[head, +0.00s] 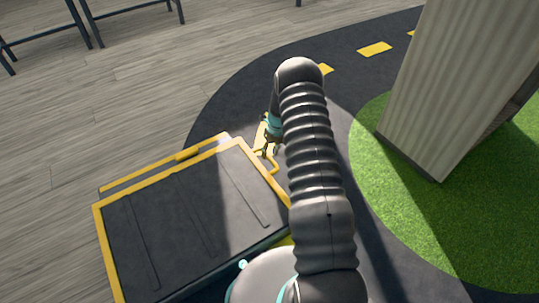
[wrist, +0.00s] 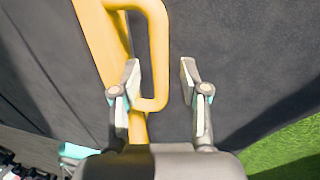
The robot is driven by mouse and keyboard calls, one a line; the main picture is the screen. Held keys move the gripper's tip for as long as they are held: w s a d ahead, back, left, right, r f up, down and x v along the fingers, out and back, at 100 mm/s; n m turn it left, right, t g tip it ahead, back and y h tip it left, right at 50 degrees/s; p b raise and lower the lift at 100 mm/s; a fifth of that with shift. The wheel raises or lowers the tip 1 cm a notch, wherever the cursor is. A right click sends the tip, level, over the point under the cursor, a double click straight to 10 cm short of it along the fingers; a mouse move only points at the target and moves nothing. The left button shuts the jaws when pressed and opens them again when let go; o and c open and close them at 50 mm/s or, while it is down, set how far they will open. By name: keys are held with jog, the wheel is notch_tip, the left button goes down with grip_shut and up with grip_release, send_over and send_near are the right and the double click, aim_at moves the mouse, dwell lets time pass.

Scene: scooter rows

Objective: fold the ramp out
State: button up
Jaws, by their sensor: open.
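The ramp (head: 187,218) is a dark panel with yellow edges and shallow ridges, at the lower left of the head view. A yellow loop handle (head: 273,163) sticks out from its right edge. In the wrist view the handle (wrist: 158,45) runs down between the two fingers. My gripper (head: 268,148) is open at the handle. In the wrist view my gripper (wrist: 161,70) has its left finger on the loop's inner side and its right finger outside it, with gaps on both sides. I cannot tell how deep the bar sits between them.
A pale slanted pillar (head: 450,85) stands on green turf (head: 375,165) at the right. A dark track (head: 240,105) with yellow dashes (head: 375,49) curves behind my arm. Wooden floor (head: 120,110) lies open at the left, with dark metal frames (head: 90,25) at the back.

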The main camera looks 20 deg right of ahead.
jog(key=shift+a+f, duration=0.1)
jog(key=shift+f, duration=0.5)
grip_shut()
